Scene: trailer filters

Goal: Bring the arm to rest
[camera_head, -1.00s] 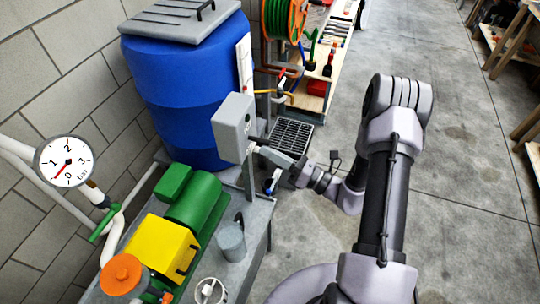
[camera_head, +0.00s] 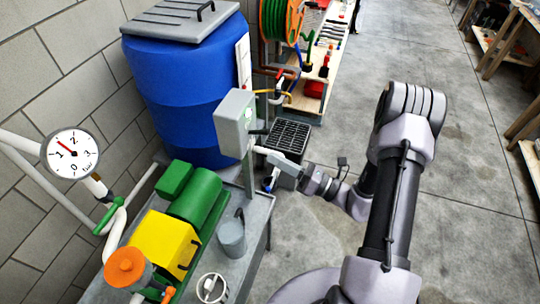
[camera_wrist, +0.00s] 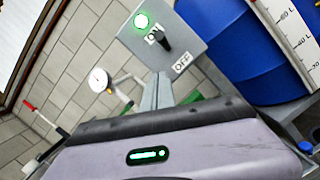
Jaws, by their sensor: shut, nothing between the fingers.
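My gripper (camera_head: 257,151) is shut and empty, just beside the grey switch box (camera_head: 235,123) on its post. In the wrist view its closed fingers (camera_wrist: 158,86) point at the box front (camera_wrist: 186,28). A black lever (camera_wrist: 163,40) there sits by the ON label, with the OFF label lower right and a lit green lamp (camera_wrist: 141,21) above. I cannot tell whether the fingertips touch the box. My arm reaches in from the right over the floor.
The pressure gauge (camera_head: 70,153) needle points between 1 and 2. The bench (camera_head: 240,262) holds a yellow-and-green pump (camera_head: 162,247) and a grey pitcher (camera_head: 231,238). A blue barrel (camera_head: 185,90) stands behind. Open floor (camera_head: 470,170) lies to the right.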

